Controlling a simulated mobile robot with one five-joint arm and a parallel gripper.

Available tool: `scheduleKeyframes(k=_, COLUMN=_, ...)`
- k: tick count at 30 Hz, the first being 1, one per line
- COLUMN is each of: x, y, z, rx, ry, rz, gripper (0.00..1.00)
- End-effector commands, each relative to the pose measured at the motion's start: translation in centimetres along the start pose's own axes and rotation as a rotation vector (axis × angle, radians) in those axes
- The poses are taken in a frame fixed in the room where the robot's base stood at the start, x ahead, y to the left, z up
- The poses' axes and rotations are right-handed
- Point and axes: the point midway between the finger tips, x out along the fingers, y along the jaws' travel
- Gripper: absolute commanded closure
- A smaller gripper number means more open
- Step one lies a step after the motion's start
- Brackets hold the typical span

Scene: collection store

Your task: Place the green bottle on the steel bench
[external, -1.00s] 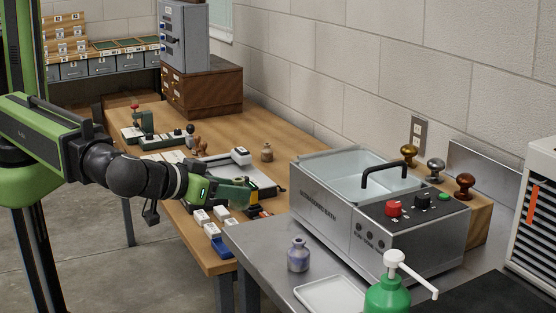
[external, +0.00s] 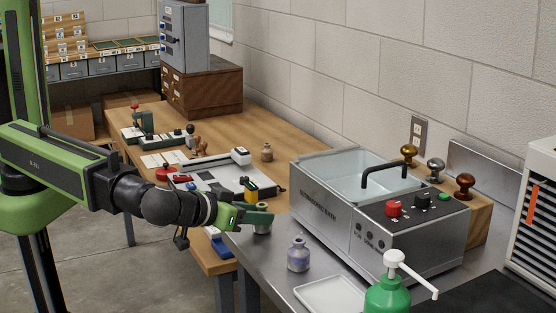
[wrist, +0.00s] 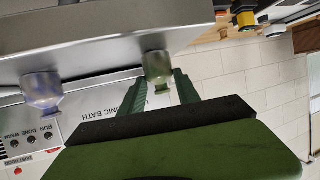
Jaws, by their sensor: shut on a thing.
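The small grey-green bottle (external: 262,229) is held upright between my gripper's fingers, in front of the left end of the ultrasonic bath. My gripper (external: 258,216) is shut on it; the fingers partly cover it in the external view. In the wrist view the green bottle (wrist: 158,66) shows between the fingertips (wrist: 163,80), upside down in the picture. The steel bench (external: 262,250) lies under or just beside the bottle, near the bench's left back corner. I cannot tell whether the bottle's base touches the bench.
A purple-grey bottle (external: 298,255) stands on the bench to the right. Behind it is the ultrasonic bath (external: 322,218). A white tray (external: 330,293) and a green pump bottle (external: 387,297) are at the front. The wooden table (external: 292,146) adjoins the bench, with tools on it.

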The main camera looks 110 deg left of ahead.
Motion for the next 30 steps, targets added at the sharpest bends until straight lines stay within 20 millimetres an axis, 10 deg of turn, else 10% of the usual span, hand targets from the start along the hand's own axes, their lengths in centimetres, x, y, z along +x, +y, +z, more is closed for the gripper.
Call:
scheduleKeyframes(k=4, x=0.2, y=0.0, z=0.4, rx=0.000, ry=0.000, rz=0.000, gripper=1.00)
scheduleKeyframes(k=5, x=0.1, y=0.0, z=0.3, rx=0.000, ry=0.000, rz=0.000, gripper=0.58)
scheduleKeyframes(k=9, x=0.1, y=0.0, z=0.2, rx=0.000, ry=0.000, rz=0.000, gripper=0.40)
scheduleKeyframes(k=20, x=-0.2, y=0.0, z=-0.4, rx=0.000, ry=0.000, rz=0.000, gripper=0.40)
scheduleKeyframes(k=30, x=-8.1, y=0.1, z=-0.5, rx=0.002, ry=0.000, rz=0.004, gripper=0.40)
